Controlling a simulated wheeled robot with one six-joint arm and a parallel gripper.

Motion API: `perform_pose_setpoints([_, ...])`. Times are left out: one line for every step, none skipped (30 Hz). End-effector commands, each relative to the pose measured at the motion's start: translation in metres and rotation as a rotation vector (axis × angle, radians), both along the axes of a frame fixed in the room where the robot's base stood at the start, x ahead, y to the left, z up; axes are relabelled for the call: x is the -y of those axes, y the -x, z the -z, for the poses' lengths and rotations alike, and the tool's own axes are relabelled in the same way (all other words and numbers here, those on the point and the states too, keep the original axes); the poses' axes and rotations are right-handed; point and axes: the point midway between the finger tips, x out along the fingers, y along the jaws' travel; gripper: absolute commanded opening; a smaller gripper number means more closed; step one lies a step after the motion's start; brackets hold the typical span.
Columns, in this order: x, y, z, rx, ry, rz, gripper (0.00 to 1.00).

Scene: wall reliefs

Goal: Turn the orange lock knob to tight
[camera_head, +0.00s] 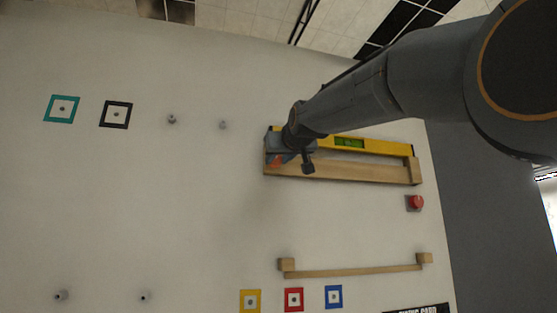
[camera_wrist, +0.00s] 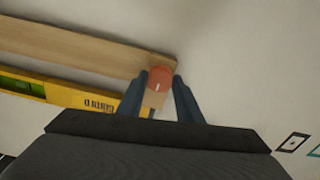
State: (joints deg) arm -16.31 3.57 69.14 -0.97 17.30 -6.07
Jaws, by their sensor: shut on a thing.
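The orange lock knob (camera_wrist: 160,78) sits at the end of a wooden rail (camera_wrist: 95,47) in the wrist view, with a small pale mark on its face. My gripper (camera_wrist: 161,84) is shut on the knob, one dark finger on each side. In the head view my gripper (camera_head: 292,150) is at the left end of the wooden rail (camera_head: 350,169). Only a bit of the orange knob (camera_head: 278,158) shows there; the rest is hidden by my gripper. Which way the mark points relative to tight I cannot tell.
A yellow level (camera_head: 380,147) with a green display lies along the rail. A red button (camera_head: 415,202) is at the right. A lower wooden rail (camera_head: 355,271), coloured square frames and small pegs are on the pale wall.

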Motion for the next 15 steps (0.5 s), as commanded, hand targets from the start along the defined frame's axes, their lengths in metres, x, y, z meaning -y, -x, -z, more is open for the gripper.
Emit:
perform_pose_setpoints([0.0000, 0.0000, -0.0001, -0.005, -0.026, 0.000, 0.10])
perform_pose_setpoints([0.0000, 0.0001, -0.0002, -0.010, -0.043, 0.000, 0.10])
perform_pose_setpoints([0.0000, 0.0000, -0.0002, -0.018, -0.069, 0.000, 0.10])
perform_pose_setpoints([-0.0001, 0.0001, -0.0003, -0.024, -0.091, 0.000, 0.10])
perform_pose_setpoints([-0.0001, 0.0000, -0.0002, -0.031, -0.114, 0.000, 0.10])
perform_pose_setpoints([-0.0001, 0.0000, -0.0001, -0.040, -0.146, 0.000, 0.10])
perform_pose_setpoints([-0.0002, 0.0001, 0.0001, -0.047, -0.171, 0.000, 0.10])
perform_pose_setpoints([-0.0002, 0.0000, 0.0003, -0.055, -0.196, 0.000, 0.10])
perform_pose_setpoints([-0.0003, 0.0000, 0.0004, -0.066, -0.233, 0.000, 0.10])
perform_pose_setpoints([-0.0003, 0.0001, 0.0003, -0.074, -0.261, -0.001, 0.10])
perform_pose_setpoints([-0.0003, 0.0001, 0.0003, -0.082, -0.288, -0.001, 0.10])
perform_pose_setpoints([-0.0003, 0.0001, 0.0001, -0.091, -0.325, -0.001, 0.10])
perform_pose_setpoints([-0.0003, 0.0002, -0.0001, -0.099, -0.352, -0.001, 0.10])
perform_pose_setpoints([-0.0003, 0.0002, -0.0003, -0.107, -0.380, -0.001, 0.10])
perform_pose_setpoints([-0.0003, 0.0003, -0.0004, -0.117, -0.418, -0.001, 0.10])
